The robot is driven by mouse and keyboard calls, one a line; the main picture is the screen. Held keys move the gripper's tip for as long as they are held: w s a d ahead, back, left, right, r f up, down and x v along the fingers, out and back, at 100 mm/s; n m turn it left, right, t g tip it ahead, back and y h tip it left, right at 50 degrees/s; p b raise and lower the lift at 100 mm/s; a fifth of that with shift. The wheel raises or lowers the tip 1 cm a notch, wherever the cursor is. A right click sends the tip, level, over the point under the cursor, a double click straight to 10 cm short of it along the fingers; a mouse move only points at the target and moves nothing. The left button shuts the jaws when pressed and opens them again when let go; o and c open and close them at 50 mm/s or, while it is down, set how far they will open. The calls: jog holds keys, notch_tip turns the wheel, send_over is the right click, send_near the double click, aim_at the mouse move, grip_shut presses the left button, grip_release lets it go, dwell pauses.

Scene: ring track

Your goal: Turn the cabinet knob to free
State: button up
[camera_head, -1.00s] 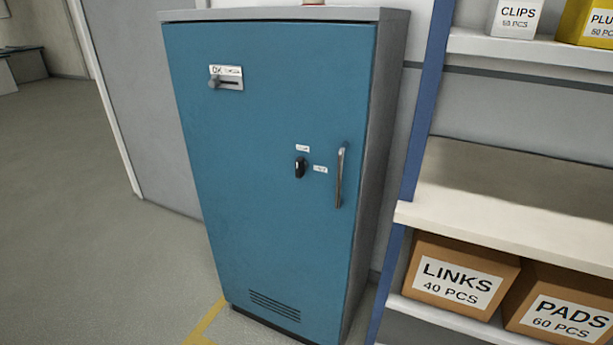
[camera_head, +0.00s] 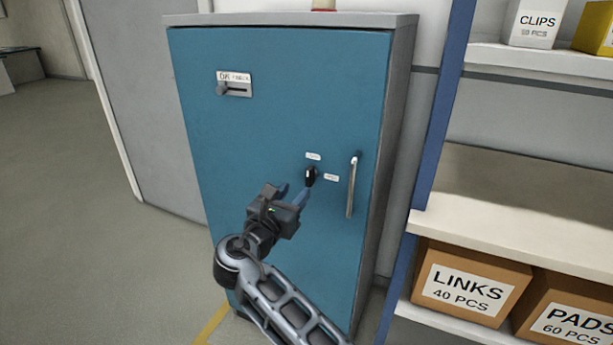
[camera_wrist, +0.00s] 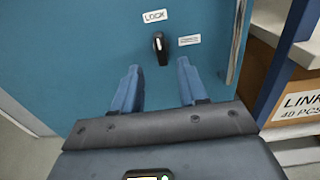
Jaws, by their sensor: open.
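The cabinet (camera_head: 215,150) is blue with a grey top and stands upright with its door closed. Its black knob (camera_head: 310,176) sits right of the door's middle, with one label above it and one to its right. In the wrist view the knob (camera_wrist: 160,47) points upward toward the label reading LOCK (camera_wrist: 154,16); the right label (camera_wrist: 190,40) is too small to read. My gripper (camera_head: 294,192) is open, its two blue fingers pointing at the door. The knob lies beyond the fingertips, roughly between them in the wrist view, and appears untouched.
A vertical metal handle (camera_head: 352,187) is just right of the knob. A slider plate (camera_head: 234,85) is on the upper left of the door. A shelf (camera_head: 500,200) with LINKS (camera_head: 470,287) and PADS boxes stands at the right. Open floor (camera_head: 70,220) lies left.

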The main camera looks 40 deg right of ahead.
aim_at(308, 174)
jog(key=x, duration=0.8)
jog(key=shift+r, duration=0.35)
grip_shut()
